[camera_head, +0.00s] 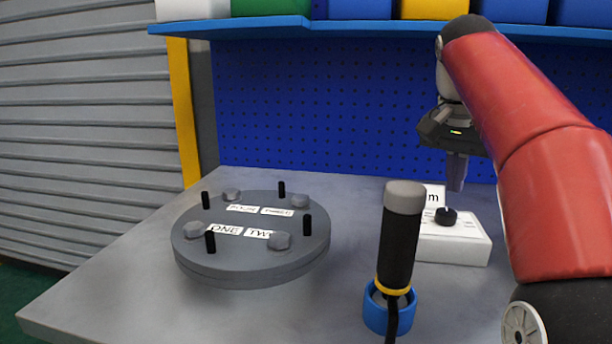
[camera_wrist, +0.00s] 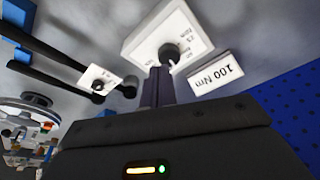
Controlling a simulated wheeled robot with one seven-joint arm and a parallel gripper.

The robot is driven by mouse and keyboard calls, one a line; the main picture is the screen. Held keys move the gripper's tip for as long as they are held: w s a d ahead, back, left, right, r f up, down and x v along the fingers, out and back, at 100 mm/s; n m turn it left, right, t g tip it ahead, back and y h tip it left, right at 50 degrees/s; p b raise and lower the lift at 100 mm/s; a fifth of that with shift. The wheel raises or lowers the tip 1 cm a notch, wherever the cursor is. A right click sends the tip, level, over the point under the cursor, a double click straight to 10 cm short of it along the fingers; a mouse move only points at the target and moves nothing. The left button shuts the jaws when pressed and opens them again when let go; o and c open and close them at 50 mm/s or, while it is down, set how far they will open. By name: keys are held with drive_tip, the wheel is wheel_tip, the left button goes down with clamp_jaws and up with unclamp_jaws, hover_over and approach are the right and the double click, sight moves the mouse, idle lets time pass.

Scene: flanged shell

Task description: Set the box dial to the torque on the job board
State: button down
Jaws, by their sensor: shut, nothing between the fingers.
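The white dial box (camera_head: 455,248) sits on the bench at the right, with a black round dial (camera_head: 446,216) on top. In the wrist view the box (camera_wrist: 140,42) shows printed marks around the dial (camera_wrist: 169,53); the marks are too small to read surely, and I cannot tell the dial's setting.
A black tool with a grey cap (camera_head: 397,240) stands upright in a blue holder (camera_head: 375,315), in front of the box. A grey flanged shell (camera_head: 255,270) with black studs and numbered labels lies at the left. A blue shelf (camera_head: 370,27) with bins runs above the pegboard.

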drive_tip(key=shift+s+a+b+x, duration=0.2)
drive_tip(key=shift+b+x, duration=0.45)
drive_tip(key=shift+x, duration=0.45)
drive_tip(key=shift+s+a+b+x, duration=0.1)
drive_tip(key=shift+s+b+x, duration=0.1)
drive_tip(key=shift+b+x, duration=0.7)
drive_tip(key=shift+s+a+b+x, duration=0.15)
drive_tip(key=shift+b+x, duration=0.3)
drive_tip(key=shift+x, duration=0.8)
drive_tip(key=shift+w+d+f+p, duration=0.1)
drive_tip(key=shift+w+f+p, duration=0.1)
drive_tip(key=shift+p, duration=0.1)
drive_tip(key=shift+w+a+r+p, duration=0.1)
drive_tip(key=shift+w+a+p, duration=0.55)
drive_tip(key=shift+p, duration=0.8)
drive_tip(key=shift+w+a, duration=0.2)
drive_tip(key=shift+a, duration=0.1)
drive_tip(key=shift+a, duration=0.15)
drive_tip(key=shift+s+a, duration=0.15)
drive_tip(key=shift+a, duration=0.05)
drive_tip(key=shift+w+d+v, duration=0.15)
drive_tip(key=shift+v, duration=0.8)
drive_tip(key=shift+w+d+v, duration=0.15)
drive_tip(key=shift+w+v, duration=0.05)
drive_tip(key=shift+v, duration=0.75)
drive_tip(key=shift+w+d+v, duration=0.15)
drive_tip(key=shift+v, duration=0.85)
drive_tip(key=shift+r, duration=0.15)
